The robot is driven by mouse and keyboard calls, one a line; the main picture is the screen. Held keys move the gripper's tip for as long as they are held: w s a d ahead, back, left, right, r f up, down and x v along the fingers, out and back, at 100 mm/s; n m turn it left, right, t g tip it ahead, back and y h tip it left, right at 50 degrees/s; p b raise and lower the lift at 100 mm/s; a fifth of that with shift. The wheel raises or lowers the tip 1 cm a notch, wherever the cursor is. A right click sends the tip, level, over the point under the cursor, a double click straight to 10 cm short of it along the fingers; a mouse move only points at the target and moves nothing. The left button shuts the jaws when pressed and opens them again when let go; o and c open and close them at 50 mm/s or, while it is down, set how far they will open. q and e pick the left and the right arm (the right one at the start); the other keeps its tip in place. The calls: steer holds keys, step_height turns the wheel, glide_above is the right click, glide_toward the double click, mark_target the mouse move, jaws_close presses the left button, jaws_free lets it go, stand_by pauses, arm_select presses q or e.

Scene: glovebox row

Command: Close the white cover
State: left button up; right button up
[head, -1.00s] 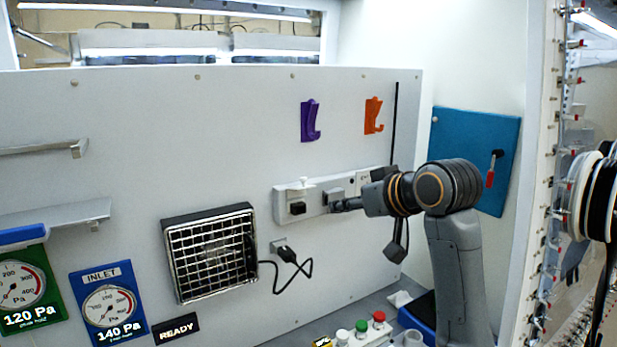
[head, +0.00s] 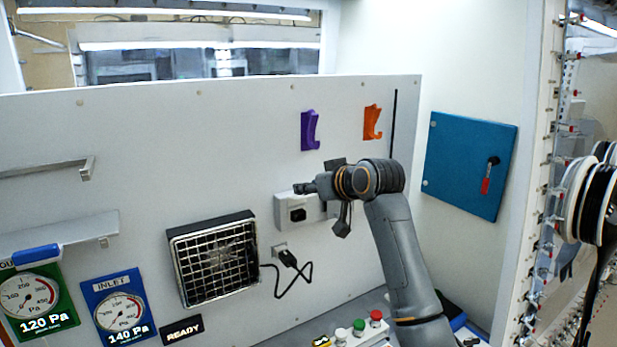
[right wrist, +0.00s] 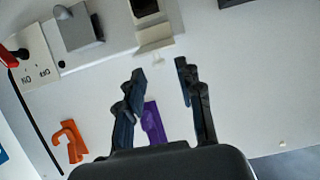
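The white cover (right wrist: 155,38) shows in the right wrist view, which sees the panel upside down. It stands out from the wall strip beside a dark socket (right wrist: 146,8), which is uncovered. The socket also shows in the head view (head: 298,214); there my gripper largely hides the cover. A small pale knob (right wrist: 158,60) is on the cover's edge. My right gripper (right wrist: 160,70) is open and empty, its fingers apart in front of the panel with the cover beyond the gap between them. In the head view my right gripper (head: 300,188) is just above the socket. My left gripper is out of view.
A grey cover (right wrist: 78,25) is beside the white one on the same strip. Purple (head: 309,130) and orange (head: 372,122) hooks stick out above.

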steer(key=shift+w+a+f, duration=0.3)
steer(key=shift+w, duration=0.2)
jaws_close()
steer(key=shift+s+d+f+t+y+b, duration=0.35)
steer(key=shift+f+t+y+b, duration=0.55)
steer(key=shift+b, duration=1.85)
steer(key=shift+s+d+f+t+y+b, duration=0.15)
steer(key=shift+s+f+t+y+b, duration=0.3)
steer(key=shift+t+b, duration=1.5)
steer(key=shift+s+d+f+t+y+b, duration=0.35)
steer(key=shift+f+b, duration=0.5)
steer(key=shift+b, duration=2.65)
steer(key=shift+s+a, duration=0.1)
